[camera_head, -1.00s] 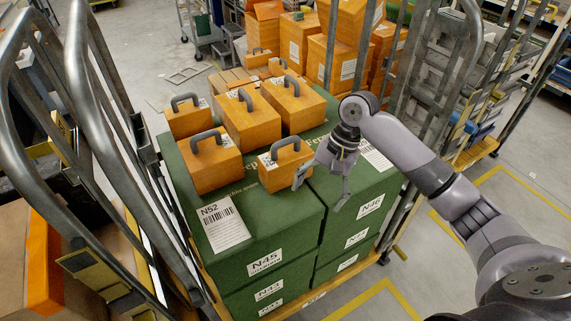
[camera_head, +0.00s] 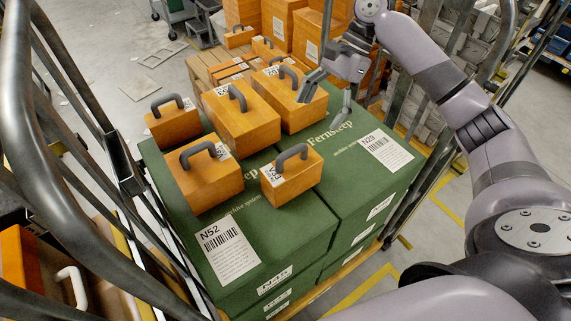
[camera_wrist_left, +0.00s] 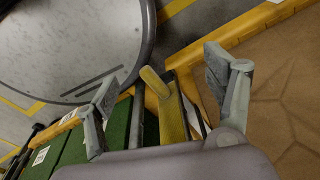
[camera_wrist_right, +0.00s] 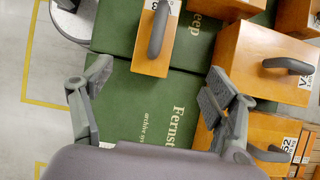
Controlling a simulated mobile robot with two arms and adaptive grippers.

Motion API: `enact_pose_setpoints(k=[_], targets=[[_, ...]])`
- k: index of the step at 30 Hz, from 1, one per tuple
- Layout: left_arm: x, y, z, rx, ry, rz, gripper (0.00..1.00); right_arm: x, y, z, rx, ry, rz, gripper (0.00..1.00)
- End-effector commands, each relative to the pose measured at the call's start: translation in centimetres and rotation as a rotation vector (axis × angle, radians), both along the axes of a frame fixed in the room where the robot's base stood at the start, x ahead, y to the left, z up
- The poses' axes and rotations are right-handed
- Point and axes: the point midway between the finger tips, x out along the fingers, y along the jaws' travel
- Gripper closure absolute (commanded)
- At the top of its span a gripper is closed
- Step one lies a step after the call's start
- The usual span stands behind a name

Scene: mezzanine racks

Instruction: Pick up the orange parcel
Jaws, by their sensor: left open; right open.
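Several orange box-shaped parcels with dark grey handles stand on green boxes (camera_head: 240,240). The smallest front one (camera_head: 291,180) stands at the front right, with another front parcel (camera_head: 205,182) to its left. Behind stand a left one (camera_head: 174,126), a large middle one (camera_head: 242,126) and a right one (camera_head: 290,104). My right gripper (camera_head: 325,108) is open and empty, by the right parcel's right side in the picture. In the right wrist view, an orange parcel (camera_wrist_right: 150,55) lies ahead between the open fingers. My left gripper (camera_wrist_left: 158,78) is open and empty, over the cart's edge.
Metal cart rails (camera_head: 45,120) rise at the left, with more bars at the right. Larger orange boxes (camera_head: 310,40) stand behind. Grey floor (camera_head: 85,65) is open at the far left.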

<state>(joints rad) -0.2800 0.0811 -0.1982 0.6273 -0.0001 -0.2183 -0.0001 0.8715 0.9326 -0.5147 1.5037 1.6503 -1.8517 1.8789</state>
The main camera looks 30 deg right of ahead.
Motion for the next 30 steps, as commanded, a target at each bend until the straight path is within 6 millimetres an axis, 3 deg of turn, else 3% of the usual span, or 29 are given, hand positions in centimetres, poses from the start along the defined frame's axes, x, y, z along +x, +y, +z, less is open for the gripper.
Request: enact_pose_setpoints(k=[11,15,23,30], targets=[[-3.9,0.2,1.5,0.004,0.055,0.000,0.24,-0.7,4.1,-6.9,0.000,0.004,0.003,0.20],[-3.5,0.1,1.9,0.003,0.050,-0.001,0.24,-0.8,5.1,-8.7,0.001,0.001,0.002,0.20],[-0.9,-0.2,2.8,-0.003,0.011,-0.001,0.24,-1.0,5.9,-10.4,0.001,0.003,0.003,0.20],[-1.4,-0.2,3.9,-0.003,0.019,-0.001,0.24,-1.3,7.5,-13.5,0.000,0.003,0.003,0.20]])
